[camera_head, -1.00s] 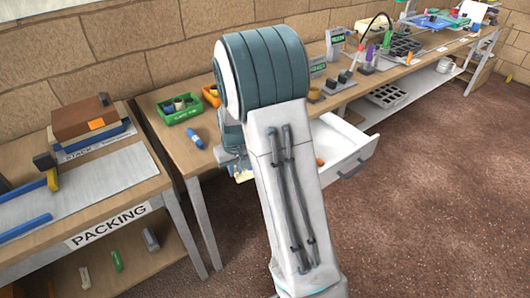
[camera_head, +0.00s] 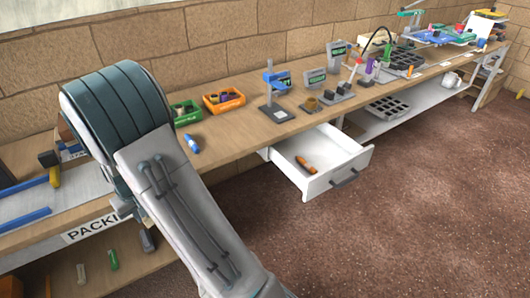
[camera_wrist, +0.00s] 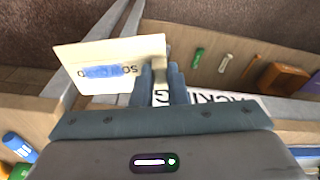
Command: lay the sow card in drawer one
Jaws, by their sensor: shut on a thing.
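In the wrist view, a cream card (camera_wrist: 90,55) with a blue patch and upside-down lettering, partly readable as "SO", is held at its edge by my gripper (camera_wrist: 161,68). The fingers are shut on it. In the head view my gripper (camera_head: 128,208) is mostly behind my arm, by the packing bench's front edge, and I cannot make out the card there. A white drawer (camera_head: 345,171) stands pulled open under the long bench, right of my gripper and well apart from it. An orange tool (camera_head: 305,165) lies inside it. I see no number on the drawer.
The long bench (camera_head: 240,138) holds a green bin (camera_head: 187,113), an orange bin (camera_head: 224,100), a blue marker (camera_head: 191,143) and a blue-topped stand (camera_head: 276,90). The packing bench (camera_head: 62,212) is at left. The floor before the drawer is clear.

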